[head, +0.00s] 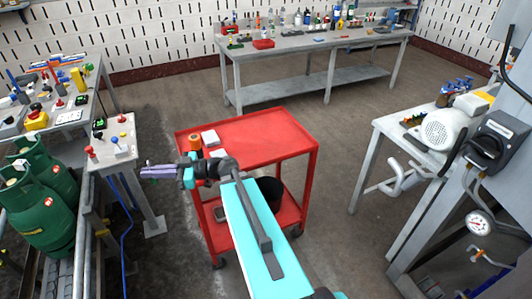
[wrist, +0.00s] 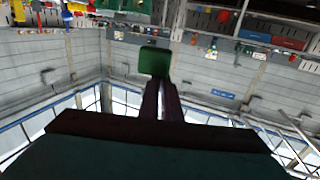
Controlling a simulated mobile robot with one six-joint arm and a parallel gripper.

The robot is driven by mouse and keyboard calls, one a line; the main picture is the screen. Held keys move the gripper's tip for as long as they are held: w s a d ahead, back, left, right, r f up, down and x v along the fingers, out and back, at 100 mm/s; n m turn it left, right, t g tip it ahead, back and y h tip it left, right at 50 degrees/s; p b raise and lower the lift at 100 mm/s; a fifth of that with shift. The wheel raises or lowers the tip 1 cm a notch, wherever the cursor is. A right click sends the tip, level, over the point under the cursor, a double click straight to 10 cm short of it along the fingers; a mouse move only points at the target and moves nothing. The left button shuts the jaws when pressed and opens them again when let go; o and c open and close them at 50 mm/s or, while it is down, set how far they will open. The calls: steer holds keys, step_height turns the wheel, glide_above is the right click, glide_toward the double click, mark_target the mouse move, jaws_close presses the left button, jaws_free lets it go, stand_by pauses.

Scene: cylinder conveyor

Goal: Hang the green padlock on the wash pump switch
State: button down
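The green padlock (wrist: 154,61) shows in the wrist view as a small green block at the tips of my gripper (wrist: 159,82). The two dark fingers are close together and the padlock sits at their ends. In the head view my gripper (head: 160,172) reaches left past the red cart, with its purple fingers level. The padlock cannot be made out there. A dark grey switch box with a black rotary handle (head: 488,143) is at the right edge, beside a pump motor; it looks like the wash pump switch, but I can read no label. My gripper is far to its left.
The red cart (head: 298,144) stands under my arm. A post with push buttons (head: 118,152) stands left of my gripper, near green gas cylinders (head: 40,215). A motor (head: 445,131) sits on the right bench. Floor is open between cart and right bench.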

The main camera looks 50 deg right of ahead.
steer(key=s+d+f+m+t+h+b, duration=0.2)
steer(key=s+d+f+h+b, duration=0.1)
steer(key=d, duration=0.9)
steer(key=s+d+f+m+t+h+b, duration=0.2)
steer(key=s+d+b, duration=0.4)
steer(key=d, duration=0.7)
steer(key=s+d+f+m+t+h+b, duration=0.1)
steer(key=s+d+f+m+h+b, duration=0.2)
steer(key=d, duration=1)
steer(key=s+f+h+b, duration=0.1)
steer(key=s, duration=0.2)
steer(key=shift+d+t+h, duration=0.2)
steer(key=shift+t+h, duration=0.2)
steer(key=shift+w, duration=0.15)
steer(key=shift+w+d+f, duration=0.25)
steer(key=shift+w+d, duration=1.45)
steer(key=shift+w, duration=0.15)
steer(key=shift+w+d+f, duration=0.25)
steer(key=shift+w+d, duration=1.45)
steer(key=shift+w, duration=0.15)
steer(key=shift+w+d+f, duration=0.25)
steer(key=shift+w+d, duration=1.45)
steer(key=shift+w, duration=0.15)
steer(key=shift+w+d, duration=0.2)
steer(key=shift+w, duration=0.05)
steer(key=shift+w+d+f, duration=0.1)
steer(key=shift+f, duration=1.75)
